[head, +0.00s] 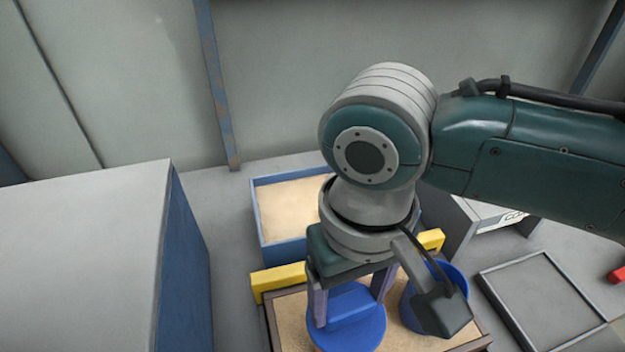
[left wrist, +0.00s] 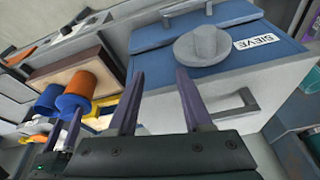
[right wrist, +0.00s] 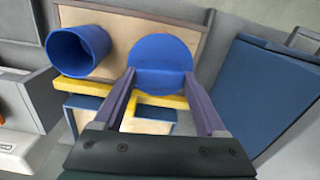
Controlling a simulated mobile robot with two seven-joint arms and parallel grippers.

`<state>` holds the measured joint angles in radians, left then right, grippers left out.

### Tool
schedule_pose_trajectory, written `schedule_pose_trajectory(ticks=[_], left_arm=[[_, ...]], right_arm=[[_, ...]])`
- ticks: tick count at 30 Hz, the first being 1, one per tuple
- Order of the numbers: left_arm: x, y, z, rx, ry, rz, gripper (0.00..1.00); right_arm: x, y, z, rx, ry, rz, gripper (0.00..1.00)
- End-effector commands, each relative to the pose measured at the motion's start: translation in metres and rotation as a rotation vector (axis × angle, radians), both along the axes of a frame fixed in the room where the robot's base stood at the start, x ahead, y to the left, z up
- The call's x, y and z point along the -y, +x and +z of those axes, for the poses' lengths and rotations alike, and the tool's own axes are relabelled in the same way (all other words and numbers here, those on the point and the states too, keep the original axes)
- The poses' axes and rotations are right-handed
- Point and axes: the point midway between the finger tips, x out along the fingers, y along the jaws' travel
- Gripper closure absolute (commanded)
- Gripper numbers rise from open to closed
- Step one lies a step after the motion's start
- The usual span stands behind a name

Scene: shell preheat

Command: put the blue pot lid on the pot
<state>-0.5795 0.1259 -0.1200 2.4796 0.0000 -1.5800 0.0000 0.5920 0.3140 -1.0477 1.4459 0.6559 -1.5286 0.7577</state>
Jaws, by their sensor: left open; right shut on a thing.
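The blue pot lid (head: 350,335) is a round disc with a raised bar handle. My right gripper (head: 348,308) is shut on that handle, and the lid also fills the space ahead of the fingers in the right wrist view (right wrist: 163,50). The pot (left wrist: 84,82) is an orange cylinder in the left wrist view. The lid (left wrist: 72,103) lies across its mouth there, with no clear gap, but I cannot tell whether it is fully seated. In the head view only a sliver of orange shows under the lid. My left gripper (left wrist: 157,75) is open and empty, outside the head view.
A blue open container (right wrist: 78,50) stands close beside the lid on the sandy tray. Yellow bars (head: 278,281) edge the tray, and a blue-rimmed sandy box (head: 285,205) lies behind. A tall cabinet (head: 80,250) stands left. A grey knobbed disc (left wrist: 203,47) sits near my left gripper.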

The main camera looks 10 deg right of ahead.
Motion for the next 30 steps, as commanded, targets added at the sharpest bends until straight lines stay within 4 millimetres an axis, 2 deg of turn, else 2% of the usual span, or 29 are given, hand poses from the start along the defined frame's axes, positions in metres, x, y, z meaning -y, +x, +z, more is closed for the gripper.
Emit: schedule_pose_trajectory(ticks=[7,30], left_arm=[[0.0,0.0,0.008,0.001,0.0,0.001,0.5],[0.003,0.0,0.012,0.001,-0.01,0.006,0.5]], right_arm=[[-0.001,-0.001,0.001,-0.002,0.001,0.0,0.81],[-0.001,0.0,0.001,0.0,0.001,0.0,0.81]])
